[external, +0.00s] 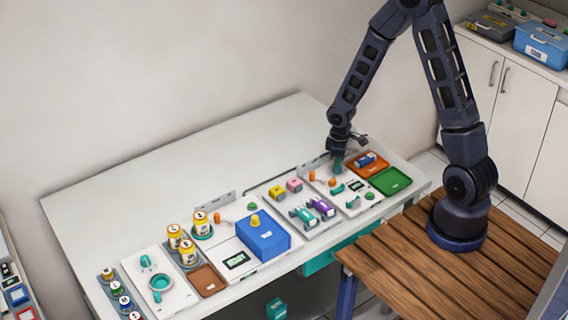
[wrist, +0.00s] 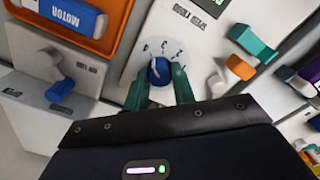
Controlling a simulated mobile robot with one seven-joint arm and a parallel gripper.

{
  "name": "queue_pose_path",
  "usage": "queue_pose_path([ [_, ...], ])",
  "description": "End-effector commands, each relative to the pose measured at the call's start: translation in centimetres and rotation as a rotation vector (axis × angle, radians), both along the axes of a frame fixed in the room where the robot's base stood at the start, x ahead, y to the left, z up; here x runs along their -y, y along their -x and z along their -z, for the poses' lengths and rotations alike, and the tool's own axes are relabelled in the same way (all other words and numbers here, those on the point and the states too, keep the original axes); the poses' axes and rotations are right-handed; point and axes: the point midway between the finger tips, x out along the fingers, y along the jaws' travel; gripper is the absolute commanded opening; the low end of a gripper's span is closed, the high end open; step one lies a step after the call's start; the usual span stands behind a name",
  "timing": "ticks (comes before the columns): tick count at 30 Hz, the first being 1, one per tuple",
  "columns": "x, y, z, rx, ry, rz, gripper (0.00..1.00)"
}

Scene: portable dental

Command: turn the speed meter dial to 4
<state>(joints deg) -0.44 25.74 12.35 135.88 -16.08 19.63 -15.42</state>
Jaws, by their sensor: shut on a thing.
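The speed meter dial shows in the wrist view as a blue knob (wrist: 158,70) with a white pointer line, on a round white plate (wrist: 150,48) marked with numerals. Some numerals are small and turned, and I cannot tell exactly which one the pointer meets. My gripper (wrist: 160,84) has its teal fingers on both sides of the knob and is shut on it. In the external view my gripper (external: 338,166) reaches down to the panel at the right part of the table, and the knob is hidden there.
An orange tray (external: 380,167) holding a blue block labelled MOTOR (wrist: 72,14) lies beside the panel. A green tray (external: 391,181) is in front of it. A blue-handled lever (wrist: 58,86) and teal and orange switches (wrist: 252,42) stand close to the fingers.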

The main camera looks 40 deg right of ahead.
Motion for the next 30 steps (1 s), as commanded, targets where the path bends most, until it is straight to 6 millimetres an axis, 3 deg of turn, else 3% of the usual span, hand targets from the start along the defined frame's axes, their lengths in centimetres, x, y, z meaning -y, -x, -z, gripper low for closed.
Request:
queue_pose_path([
  [20, 0.0, -0.18, -0.08, 0.004, -0.001, -0.054, 0.03],
  [21, 0.0, -0.18, -0.08, 0.004, -0.001, -0.054, 0.33],
  [23, -0.01, -0.16, -0.07, 0.004, -0.001, -0.054, 0.45],
  [30, 0.0, -0.06, -0.03, 0.001, 0.0, -0.054, 0.47],
])
